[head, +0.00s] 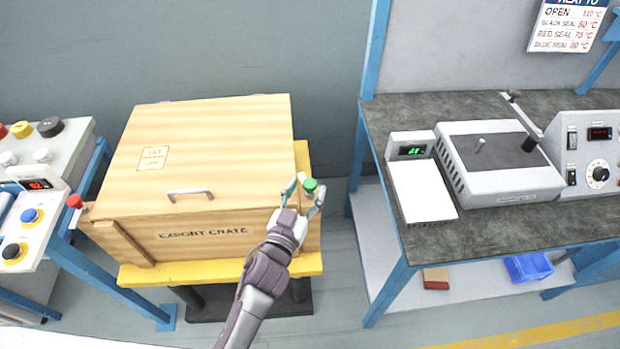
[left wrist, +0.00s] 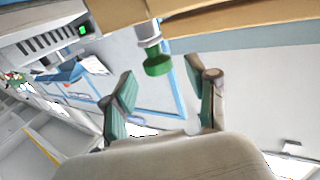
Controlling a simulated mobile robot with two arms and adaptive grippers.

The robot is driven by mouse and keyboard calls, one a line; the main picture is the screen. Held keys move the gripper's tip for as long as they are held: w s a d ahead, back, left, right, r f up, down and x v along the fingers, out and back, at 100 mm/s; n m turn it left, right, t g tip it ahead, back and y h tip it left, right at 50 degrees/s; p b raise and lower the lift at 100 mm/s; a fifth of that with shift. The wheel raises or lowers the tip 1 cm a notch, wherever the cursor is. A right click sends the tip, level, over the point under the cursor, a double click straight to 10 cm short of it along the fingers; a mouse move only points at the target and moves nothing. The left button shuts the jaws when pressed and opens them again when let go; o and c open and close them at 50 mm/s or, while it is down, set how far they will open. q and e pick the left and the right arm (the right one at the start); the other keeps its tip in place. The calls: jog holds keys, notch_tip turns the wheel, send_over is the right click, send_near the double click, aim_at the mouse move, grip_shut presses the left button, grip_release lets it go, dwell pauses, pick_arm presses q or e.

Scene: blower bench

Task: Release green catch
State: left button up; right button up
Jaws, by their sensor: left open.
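The green catch (head: 310,186) is a green knob on a light grey stem at the right side of the wooden export crate (head: 205,160). The crate's lid is down. My left gripper (head: 304,188) is open at the catch, with its fingertips on either side of it in the head view. In the left wrist view the green catch (left wrist: 158,62) hangs from the crate edge (left wrist: 190,14), ahead of and between the open fingers (left wrist: 160,88). I cannot tell whether a finger touches it. My right gripper is not in view.
A red-knobbed catch (head: 74,201) sticks out at the crate's left side. The crate stands on a yellow platform (head: 150,276). A control panel (head: 35,190) is at left. A dark bench (head: 430,238) with instruments stands at right, across a gap.

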aim_at(306, 180)
pick_arm(q)
jog(key=shift+x, duration=1.4)
jog(key=shift+c, duration=0.3)
